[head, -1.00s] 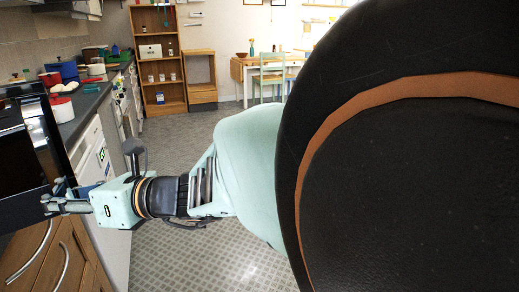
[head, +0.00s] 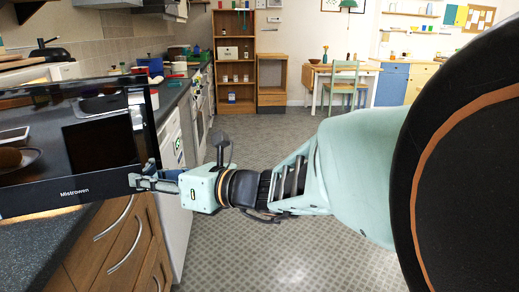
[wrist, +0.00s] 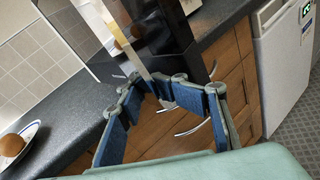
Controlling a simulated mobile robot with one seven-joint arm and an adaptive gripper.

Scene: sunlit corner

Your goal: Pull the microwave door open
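The microwave door (head: 95,180), a dark glossy panel marked "Mistrowen", fills the left of the head view. A plate and other shapes show in its glass; I cannot tell whether they are reflections. My gripper (head: 140,180) is at the door's right edge in the head view. In the wrist view the blue-padded fingers of my gripper (wrist: 155,84) draw together around the lower end of a pale upright strip (wrist: 144,62) at the edge of the dark door. The exact contact is small and partly hidden. How far the door stands open is not clear.
The dark counter (head: 40,250) has wooden drawers (head: 120,240) below it, with curved handles near my gripper. A plate with a brown round item (wrist: 14,143) sits on the counter. A white appliance (head: 173,200) stands beyond. The tiled floor (head: 280,250) is clear.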

